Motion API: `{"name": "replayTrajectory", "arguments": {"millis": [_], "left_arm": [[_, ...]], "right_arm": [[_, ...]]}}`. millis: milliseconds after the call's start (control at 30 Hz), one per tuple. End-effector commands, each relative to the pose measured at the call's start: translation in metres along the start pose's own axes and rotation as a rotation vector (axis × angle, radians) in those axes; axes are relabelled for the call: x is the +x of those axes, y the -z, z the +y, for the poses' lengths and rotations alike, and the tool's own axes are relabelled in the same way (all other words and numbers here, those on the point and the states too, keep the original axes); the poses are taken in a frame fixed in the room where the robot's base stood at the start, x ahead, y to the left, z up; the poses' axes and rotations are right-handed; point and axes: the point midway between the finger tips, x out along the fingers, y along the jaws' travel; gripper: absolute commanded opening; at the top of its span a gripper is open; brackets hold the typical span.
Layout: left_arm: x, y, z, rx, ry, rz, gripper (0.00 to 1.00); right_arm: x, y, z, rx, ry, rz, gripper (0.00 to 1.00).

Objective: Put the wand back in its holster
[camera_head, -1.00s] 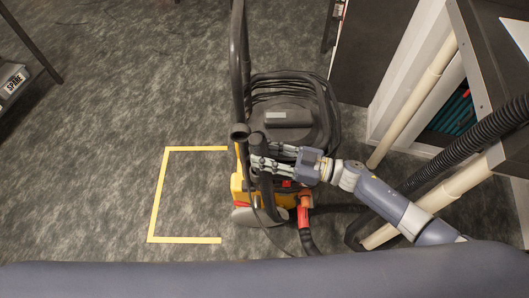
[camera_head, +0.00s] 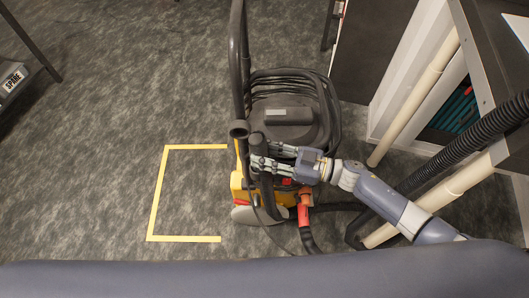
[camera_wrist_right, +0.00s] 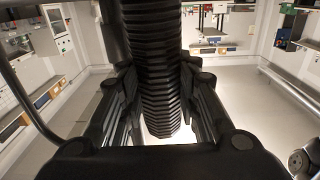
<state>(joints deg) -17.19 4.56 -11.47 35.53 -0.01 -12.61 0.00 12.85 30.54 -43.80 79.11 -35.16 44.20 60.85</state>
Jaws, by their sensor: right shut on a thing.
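The wand (camera_head: 269,200) is a dark tube standing roughly upright, slightly tilted, at the front left of a yellow and black machine (camera_head: 288,118). My right gripper (camera_head: 260,164) comes in from the right and is shut around its upper part. In the right wrist view the ribbed black wand grip (camera_wrist_right: 153,75) runs between the fingers of the right gripper (camera_wrist_right: 155,100). A dark round ring-like end (camera_head: 239,130) sits just left of the wand's top; I cannot tell whether it is the holster. My left gripper is not in view.
A hose with a red-orange coupling (camera_head: 304,214) leads from the machine's front. A ribbed black duct (camera_head: 470,135) and pale pipes stand at the right beside a bench. Yellow tape (camera_head: 156,195) marks clear floor at left. A box labelled SPARE (camera_head: 13,79) is far left.

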Motion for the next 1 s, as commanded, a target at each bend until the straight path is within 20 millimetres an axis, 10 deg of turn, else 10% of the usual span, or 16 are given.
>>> {"name": "replayTrajectory", "arguments": {"millis": [1000], "left_arm": [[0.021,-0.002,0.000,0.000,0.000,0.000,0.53]], "right_arm": [[0.000,-0.026,0.000,0.000,0.001,0.001,0.02]]}}
